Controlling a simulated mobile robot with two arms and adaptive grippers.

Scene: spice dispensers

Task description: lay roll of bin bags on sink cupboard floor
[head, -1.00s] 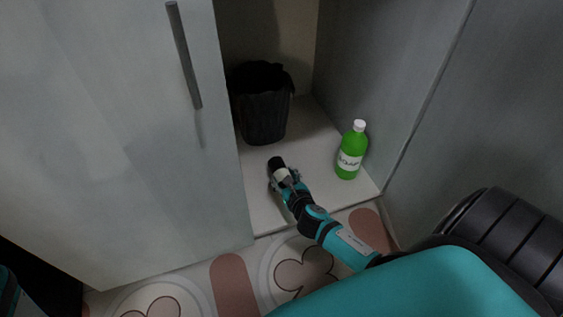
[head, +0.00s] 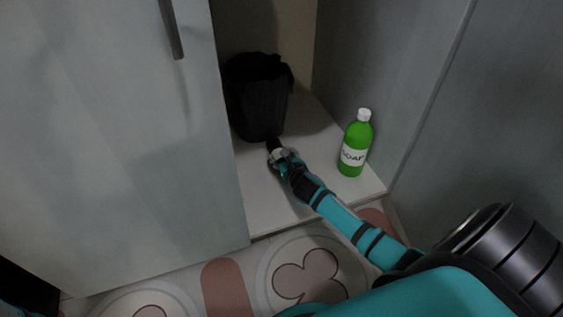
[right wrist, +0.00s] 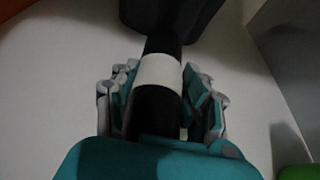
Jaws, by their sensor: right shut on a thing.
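The roll of bin bags is black with a white band (right wrist: 158,72). My right gripper (right wrist: 160,92) is shut on it, with one finger on each side in the right wrist view. In the head view the dark far end of the roll (head: 273,143) sticks out past my right gripper (head: 282,157), low over the sink cupboard floor (head: 265,205). I cannot tell whether the roll touches the floor, or the bin at its far end. My left gripper is not in view.
A black bin (head: 258,105) stands at the back left of the cupboard; its base also shows in the right wrist view (right wrist: 172,12). A green soap bottle (head: 354,150) stands upright on the right. A grey cupboard door (head: 110,150) is on the left. The front floor is bare.

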